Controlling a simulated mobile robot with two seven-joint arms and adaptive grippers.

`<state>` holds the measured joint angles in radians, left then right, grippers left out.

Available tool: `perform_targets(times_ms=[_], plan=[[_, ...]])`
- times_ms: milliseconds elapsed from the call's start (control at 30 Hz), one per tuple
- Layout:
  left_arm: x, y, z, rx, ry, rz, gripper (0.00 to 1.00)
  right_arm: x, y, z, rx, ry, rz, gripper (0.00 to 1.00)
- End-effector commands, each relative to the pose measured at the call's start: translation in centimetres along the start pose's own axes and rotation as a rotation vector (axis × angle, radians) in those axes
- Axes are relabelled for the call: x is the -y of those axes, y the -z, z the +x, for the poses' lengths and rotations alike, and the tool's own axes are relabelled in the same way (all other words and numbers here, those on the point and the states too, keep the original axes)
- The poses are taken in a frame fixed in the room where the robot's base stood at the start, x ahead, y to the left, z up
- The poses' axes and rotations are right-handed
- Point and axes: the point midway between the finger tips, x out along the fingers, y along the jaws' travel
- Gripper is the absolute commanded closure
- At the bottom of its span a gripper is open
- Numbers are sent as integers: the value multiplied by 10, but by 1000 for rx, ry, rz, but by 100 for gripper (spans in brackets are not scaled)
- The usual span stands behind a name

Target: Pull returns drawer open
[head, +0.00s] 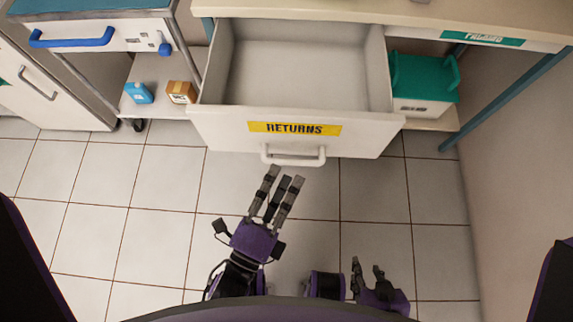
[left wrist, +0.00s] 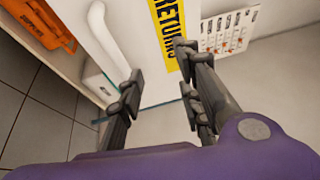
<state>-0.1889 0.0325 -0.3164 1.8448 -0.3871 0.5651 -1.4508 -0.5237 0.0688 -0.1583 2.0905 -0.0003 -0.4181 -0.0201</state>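The returns drawer (head: 205,128) has a white front with a yellow RETURNS label (head: 294,128). It stands pulled out from under the counter, and its inside looks empty. Its white bar handle (head: 293,160) is low on the front and also shows in the left wrist view (left wrist: 115,38). My left gripper (head: 285,179) is just below the handle in the head view. Its fingers are spread and hold nothing, and in the left wrist view (left wrist: 157,75) the handle lies beyond the left finger. My right gripper (head: 368,268) is low in the head view, fingers apart and empty, away from the drawer.
A teal-lidded bin (head: 422,88) stands on a shelf right of the drawer. A blue item (head: 138,92) and a brown box (head: 181,92) sit on the left shelf. A cart with a blue handle (head: 70,40) is further left. The tiled floor (head: 150,220) is clear.

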Motion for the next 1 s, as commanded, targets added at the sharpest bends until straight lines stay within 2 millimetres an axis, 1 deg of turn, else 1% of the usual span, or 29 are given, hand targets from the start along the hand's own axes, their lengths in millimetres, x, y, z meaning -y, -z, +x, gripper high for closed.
perform_targets(times_ms=[100,300,1000], plan=[[-2,0,-10,0,-3,0,67,0,-1,1,0,0,0,67],[-3,0,-21,0,-4,-1,67,0,-1,1,1,0,0,67],[-4,0,-22,-1,-5,-1,67,0,2,-1,-2,1,0,67]])
